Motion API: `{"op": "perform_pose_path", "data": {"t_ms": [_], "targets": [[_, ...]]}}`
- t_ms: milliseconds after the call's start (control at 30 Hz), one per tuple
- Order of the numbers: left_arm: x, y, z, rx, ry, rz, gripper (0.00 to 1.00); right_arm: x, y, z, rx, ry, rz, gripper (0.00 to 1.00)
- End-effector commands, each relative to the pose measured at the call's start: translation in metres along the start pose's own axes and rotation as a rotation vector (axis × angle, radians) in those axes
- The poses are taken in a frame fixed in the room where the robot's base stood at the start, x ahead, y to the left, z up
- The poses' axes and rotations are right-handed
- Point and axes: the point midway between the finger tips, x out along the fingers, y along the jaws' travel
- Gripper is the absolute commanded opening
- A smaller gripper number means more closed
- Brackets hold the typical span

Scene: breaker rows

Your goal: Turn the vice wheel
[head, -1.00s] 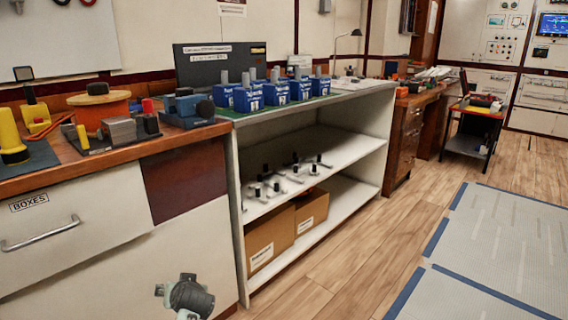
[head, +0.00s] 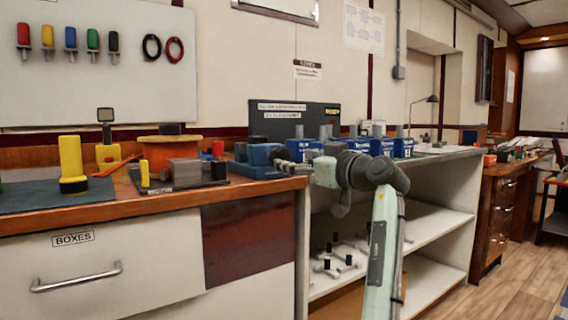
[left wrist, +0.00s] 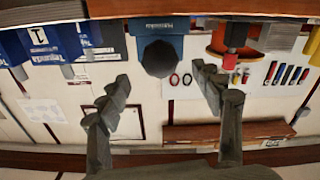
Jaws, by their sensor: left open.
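The blue vice (head: 262,155) sits at the right end of the wooden bench. Its dark wheel (left wrist: 160,58) faces the left wrist camera, whose picture is upside down. In the head view the wheel is mostly hidden by my left gripper (head: 293,162). My left gripper is beside the vice, on its right, pointing at the wheel. In the left wrist view the fingers of this gripper (left wrist: 160,84) are spread wide, one on each side of the wheel's line, with nothing held. My right gripper is not in view.
A grey block (head: 184,171), an orange spool (head: 168,146) and a yellow piece (head: 72,166) stand left on the bench. Tools hang on the wall panel (head: 110,95).

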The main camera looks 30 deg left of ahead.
Motion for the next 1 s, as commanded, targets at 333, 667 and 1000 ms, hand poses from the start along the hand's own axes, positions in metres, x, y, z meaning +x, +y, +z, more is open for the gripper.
{"op": "perform_pose_path", "data": {"t_ms": [333,667,1000], "targets": [[0.055,0.0,0.0,0.003,0.001,-0.001,0.66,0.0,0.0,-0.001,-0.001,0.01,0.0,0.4],[0.07,0.0,0.001,0.003,-0.001,0.001,0.66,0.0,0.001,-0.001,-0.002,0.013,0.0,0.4],[0.069,0.0,0.001,0.003,-0.001,0.001,0.39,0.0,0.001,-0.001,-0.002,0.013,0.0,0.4]]}}
